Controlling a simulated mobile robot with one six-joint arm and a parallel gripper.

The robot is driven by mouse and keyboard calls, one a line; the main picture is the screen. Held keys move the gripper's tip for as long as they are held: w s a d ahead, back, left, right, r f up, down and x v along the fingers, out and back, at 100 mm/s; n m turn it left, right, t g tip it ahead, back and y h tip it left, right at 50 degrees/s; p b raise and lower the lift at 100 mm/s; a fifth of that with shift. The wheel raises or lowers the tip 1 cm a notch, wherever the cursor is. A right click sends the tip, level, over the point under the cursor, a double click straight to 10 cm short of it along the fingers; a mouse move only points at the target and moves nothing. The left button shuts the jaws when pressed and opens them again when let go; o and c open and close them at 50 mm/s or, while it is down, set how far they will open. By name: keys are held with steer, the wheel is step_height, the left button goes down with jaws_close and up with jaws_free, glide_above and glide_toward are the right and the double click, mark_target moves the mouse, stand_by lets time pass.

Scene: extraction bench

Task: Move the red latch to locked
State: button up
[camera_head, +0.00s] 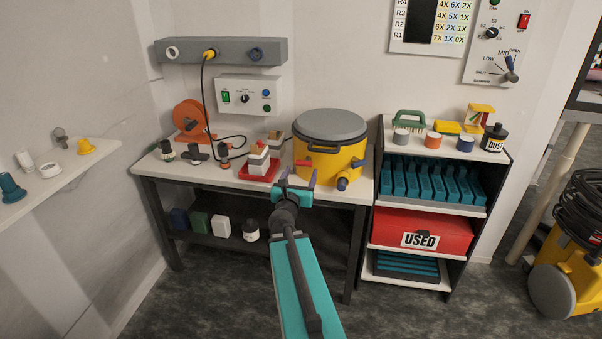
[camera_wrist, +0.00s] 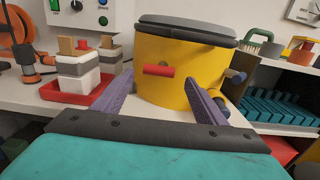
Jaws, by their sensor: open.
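The red latch (camera_wrist: 158,71) is a short red bar lying nearly level on the front of the yellow drum in the wrist view. The yellow drum (camera_head: 345,160) stands on the bench under a grey lid (camera_head: 330,124).
A red tray (camera_head: 258,173) with grey and white blocks sits left of the drum. A blue-ended fitting (camera_head: 343,183) juts from the drum's lower front. Shelves (camera_head: 398,205) with teal racks and a red USED box (camera_head: 422,231) stand at the right.

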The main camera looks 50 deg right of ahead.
mark_target(304, 164)
steer(key=shift+x, duration=2.8)
steer(key=shift+c, duration=0.5)
